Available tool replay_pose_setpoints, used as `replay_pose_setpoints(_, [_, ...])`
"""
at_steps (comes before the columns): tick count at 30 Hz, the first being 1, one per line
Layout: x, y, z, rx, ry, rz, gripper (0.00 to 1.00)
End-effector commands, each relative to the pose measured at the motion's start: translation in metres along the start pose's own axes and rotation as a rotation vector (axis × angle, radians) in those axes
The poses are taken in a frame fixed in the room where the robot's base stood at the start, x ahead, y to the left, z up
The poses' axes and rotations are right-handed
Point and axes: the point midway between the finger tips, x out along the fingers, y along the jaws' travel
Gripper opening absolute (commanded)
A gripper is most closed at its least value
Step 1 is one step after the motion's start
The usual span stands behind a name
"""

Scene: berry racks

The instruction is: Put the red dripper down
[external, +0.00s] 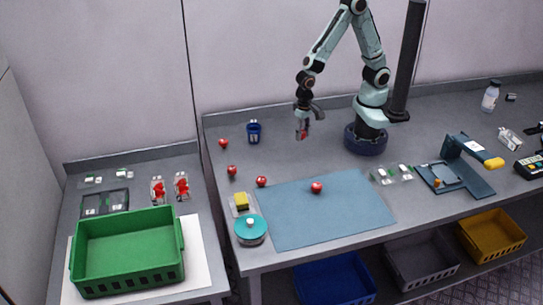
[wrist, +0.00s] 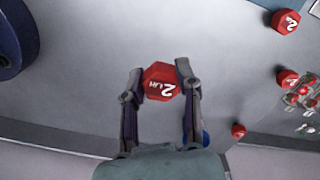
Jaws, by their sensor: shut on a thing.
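A red dripper marked "2 L/H" (wrist: 162,80) sits between the two fingers of my gripper (wrist: 160,72) in the wrist view. My gripper is shut on it. In the external view my gripper (external: 303,129) hangs over the bare grey table between the blue cup and my base, with a bit of red at its fingertips. The dripper appears held above the table, but its exact height is hard to tell. Other red drippers stand on the table, one on the blue mat (external: 317,187) and several to its left (external: 261,181); some also show in the wrist view (wrist: 285,21).
The blue mat (external: 350,220) lies at the front. A blue cup (external: 254,132) stands at the back left. A teal-lidded pot (external: 250,230) and a yellow block (external: 241,202) are front left. A green crate (external: 128,280) is on the side table. Grey table around my gripper is clear.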

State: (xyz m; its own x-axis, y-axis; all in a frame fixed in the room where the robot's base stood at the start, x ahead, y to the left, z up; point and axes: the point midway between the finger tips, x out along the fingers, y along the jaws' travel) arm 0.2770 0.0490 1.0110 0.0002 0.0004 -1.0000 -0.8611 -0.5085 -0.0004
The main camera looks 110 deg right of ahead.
Motion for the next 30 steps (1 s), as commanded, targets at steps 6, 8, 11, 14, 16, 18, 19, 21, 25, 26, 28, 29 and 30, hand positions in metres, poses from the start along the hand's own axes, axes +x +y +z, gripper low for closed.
replay_pose_setpoints(6, [0.0,0.006,0.003,0.211,0.0,-0.001,0.18])
replay_pose_setpoints(8, [-0.002,0.005,0.008,0.272,0.0,-0.003,0.18])
replay_pose_setpoints(11, [-0.007,0.002,0.028,0.333,0.001,-0.004,0.18])
replay_pose_setpoints(14, [-0.013,-0.004,0.059,0.343,0.0,-0.005,0.18])
replay_pose_setpoints(16, [-0.018,-0.006,0.083,0.321,0.0,-0.006,0.18])
replay_pose_setpoints(18, [-0.023,-0.007,0.108,0.271,0.0,-0.006,0.18])
replay_pose_setpoints(19, [-0.025,-0.007,0.119,0.242,0.0,-0.007,0.18])
replay_pose_setpoints(21, [-0.03,-0.005,0.142,0.158,0.0,-0.006,0.18])
replay_pose_setpoints(25, [-0.035,-0.002,0.172,0.049,0.0,-0.006,0.18])
replay_pose_setpoints(26, [-0.035,-0.001,0.176,0.035,0.0,-0.006,0.18])
replay_pose_setpoints(28, [-0.034,-0.003,0.182,0.015,0.0,-0.004,0.18])
replay_pose_setpoints(29, [-0.032,-0.006,0.184,0.01,0.0,-0.003,0.18])
replay_pose_setpoints(30, [-0.029,-0.012,0.187,0.008,0.0,-0.003,0.18])
